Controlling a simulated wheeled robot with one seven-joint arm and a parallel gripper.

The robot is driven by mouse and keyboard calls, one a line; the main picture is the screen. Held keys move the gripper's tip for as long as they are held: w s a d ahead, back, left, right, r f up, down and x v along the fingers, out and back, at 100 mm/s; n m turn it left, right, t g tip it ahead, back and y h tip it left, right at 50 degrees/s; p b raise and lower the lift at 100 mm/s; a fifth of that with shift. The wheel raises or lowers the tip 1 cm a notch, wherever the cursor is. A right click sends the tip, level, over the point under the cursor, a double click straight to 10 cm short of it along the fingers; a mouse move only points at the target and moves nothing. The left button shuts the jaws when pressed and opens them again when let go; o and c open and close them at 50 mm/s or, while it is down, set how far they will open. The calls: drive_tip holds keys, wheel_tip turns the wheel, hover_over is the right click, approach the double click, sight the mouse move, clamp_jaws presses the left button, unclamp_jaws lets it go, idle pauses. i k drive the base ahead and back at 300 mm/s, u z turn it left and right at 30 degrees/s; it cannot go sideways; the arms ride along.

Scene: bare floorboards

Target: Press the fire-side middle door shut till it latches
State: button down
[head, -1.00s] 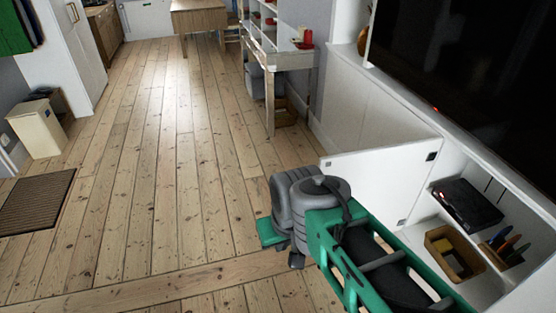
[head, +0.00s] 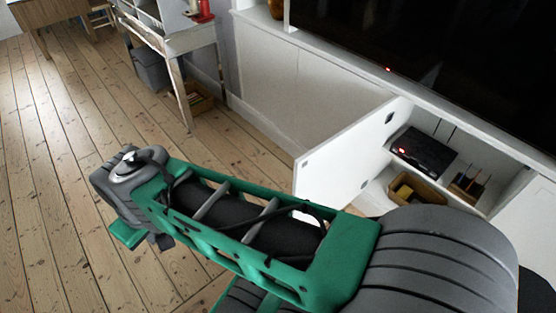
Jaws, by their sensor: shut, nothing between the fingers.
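A white cabinet door (head: 340,158) stands wide open, swung out from the low white cabinet under the black screen. Dark hinge fittings show along its right edge, beside the open compartment. Its lower part is partly hidden behind my green arm. My arm crosses the front of the view, with its grey joint at the left, out over the floor. My gripper's fingers do not show. I cannot tell whether any part of my arm touches the door.
The open compartment holds a black box (head: 424,151) with a red light and a wooden tray (head: 414,190). A white desk (head: 178,45) stands beyond, with a grey bin (head: 150,70) under it. Floorboards (head: 60,170) are clear at the left.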

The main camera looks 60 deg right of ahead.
sight(332, 173)
drive_tip(key=z, duration=0.65)
drive_tip(key=i, duration=1.3)
drive_tip(key=z, duration=0.8)
